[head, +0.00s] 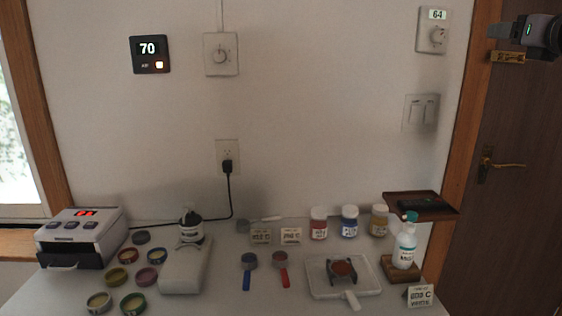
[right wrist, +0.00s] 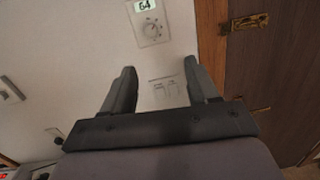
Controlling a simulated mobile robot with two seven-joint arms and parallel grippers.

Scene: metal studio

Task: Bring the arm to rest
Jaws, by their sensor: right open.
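My right gripper (head: 503,30) is at the upper right of the head view, raised in front of the brown door. In the right wrist view, its two fingers (right wrist: 158,82) are spread apart with nothing between them. Beyond the fingers, that view shows the wall with a dial thermostat (right wrist: 150,24) reading 64 and a double light switch (right wrist: 165,88). The gripper touches nothing that I can see. My left gripper is in neither view.
A brown wall shelf (head: 397,207) juts out at the right. The door (head: 530,200) has a brass handle (head: 500,165). Air above the table is clear.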

